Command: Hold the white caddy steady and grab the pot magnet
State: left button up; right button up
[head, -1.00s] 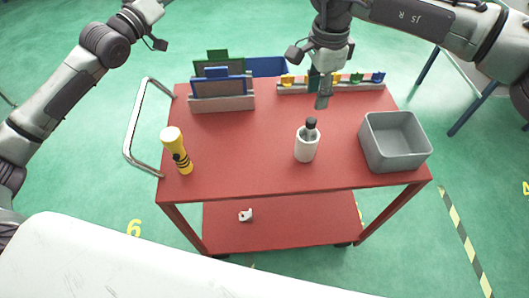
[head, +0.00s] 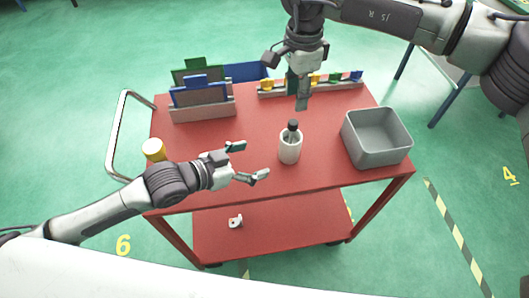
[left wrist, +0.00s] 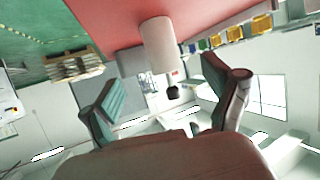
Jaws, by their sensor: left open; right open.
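The white caddy (head: 290,149) is an upright white cylinder near the middle of the red cart top. The pot magnet (head: 293,126), with a dark round head, stands in it and sticks out above the rim. My left gripper (head: 250,161) is open and empty just left of the caddy, its fingers pointing at it but not around it. The left wrist view shows the caddy (left wrist: 157,42) and the dark head (left wrist: 172,92) upside down, beyond and between the open fingers. My right gripper (head: 299,94) is open and empty, pointing down above and behind the caddy.
A grey bin (head: 376,160) stands at the right of the red cart top (head: 325,131). A rack with coloured clips (head: 285,90) and a holder with blue and green panels (head: 201,112) stand at the back. A yellow torch (head: 154,149) is partly hidden behind my left arm.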

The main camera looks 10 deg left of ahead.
aim_at(282, 150)
pick_arm(q)
jog(key=x, duration=1.3)
jog(key=shift+w+d, duration=0.1)
jog(key=shift+d, duration=0.1)
jog(key=c, duration=1.3)
